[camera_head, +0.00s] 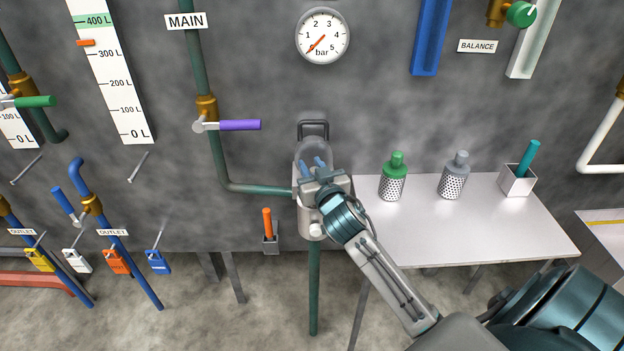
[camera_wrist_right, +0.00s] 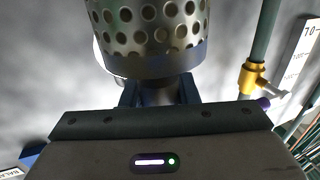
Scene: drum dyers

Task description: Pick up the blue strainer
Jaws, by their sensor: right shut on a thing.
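My right gripper (camera_head: 319,164) is at the pipe housing (camera_head: 312,222) on the wall, below the pressure gauge. In the right wrist view its two dark blue fingers (camera_wrist_right: 158,92) are shut on the narrow neck of a perforated metal strainer (camera_wrist_right: 150,35). The strainer's basket points away from the palm. In the head view the gripper and wrist cover most of this spot, so I cannot tell how far the strainer is inside the housing. My left gripper is not in view.
A white table (camera_head: 480,235) at right holds a green-topped strainer (camera_head: 393,178), a grey-topped strainer (camera_head: 454,178) and a box (camera_head: 517,181) with a teal handle. A green pipe with a purple-handled valve (camera_head: 240,125) runs left of the housing. An orange-handled tool (camera_head: 267,225) stands below.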

